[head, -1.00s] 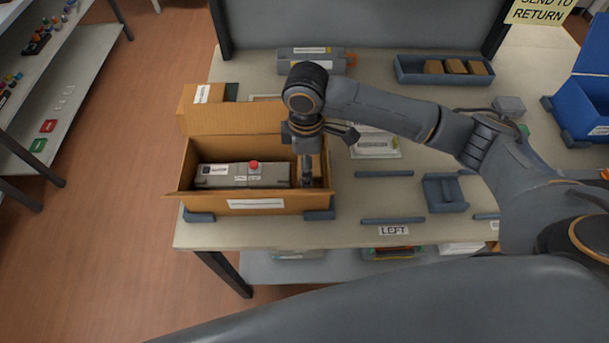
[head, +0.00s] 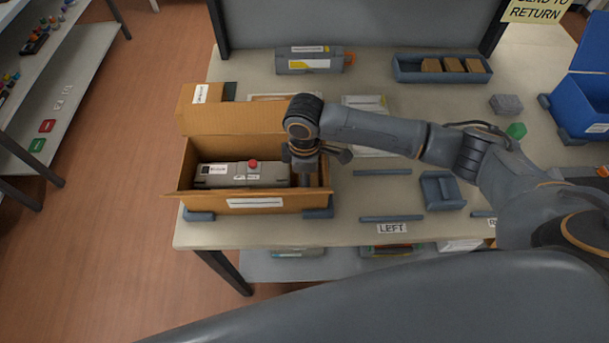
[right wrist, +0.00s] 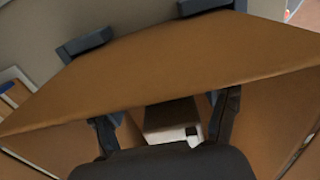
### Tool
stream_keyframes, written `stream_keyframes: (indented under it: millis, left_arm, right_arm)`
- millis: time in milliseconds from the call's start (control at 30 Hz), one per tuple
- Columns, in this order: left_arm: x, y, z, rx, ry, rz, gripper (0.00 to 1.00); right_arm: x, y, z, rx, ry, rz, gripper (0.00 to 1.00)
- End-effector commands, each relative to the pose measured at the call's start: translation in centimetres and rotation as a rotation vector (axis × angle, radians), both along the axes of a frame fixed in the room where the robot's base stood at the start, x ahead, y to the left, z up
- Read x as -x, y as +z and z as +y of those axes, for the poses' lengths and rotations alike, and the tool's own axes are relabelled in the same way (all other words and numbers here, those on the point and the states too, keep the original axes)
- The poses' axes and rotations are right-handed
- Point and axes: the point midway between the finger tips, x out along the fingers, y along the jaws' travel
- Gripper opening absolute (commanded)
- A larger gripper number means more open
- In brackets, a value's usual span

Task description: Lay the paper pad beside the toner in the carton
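The carton (head: 222,203) stands open at the left of the table. The toner (head: 222,180), a grey cartridge with a red knob, lies in its left and middle part. My right gripper (head: 306,182) points down into the carton's right end, beside the toner. In the right wrist view, its two fingers (right wrist: 168,115) stand apart inside the carton. A grey-brown block (right wrist: 170,115) with a white and black mark shows between them; I cannot tell whether it is gripped. No separate paper pad can be made out in the carton. My left gripper is out of view.
Another cartridge (head: 311,66) lies at the back. The carton's raised back flap (head: 230,119) stands behind the opening. Blue-grey stops (head: 318,213) sit at its corners.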

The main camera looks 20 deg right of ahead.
Motion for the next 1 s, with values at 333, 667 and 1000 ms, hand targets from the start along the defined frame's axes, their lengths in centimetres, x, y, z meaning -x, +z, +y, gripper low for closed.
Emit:
stream_keyframes:
  millis: [333, 667, 1000]
  left_arm:
    - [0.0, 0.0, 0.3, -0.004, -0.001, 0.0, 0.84]
    - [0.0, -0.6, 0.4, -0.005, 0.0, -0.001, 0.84]
    - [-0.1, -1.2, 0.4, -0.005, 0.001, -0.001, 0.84]
  right_arm:
    - [0.0, 0.0, 0.0, 0.0, 0.0, 0.0, 0.89]
    - [-0.2, 4.0, 0.1, -0.003, 0.001, -0.006, 0.89]
    - [-0.1, 10.7, 0.1, -0.001, 0.001, -0.002, 0.89]
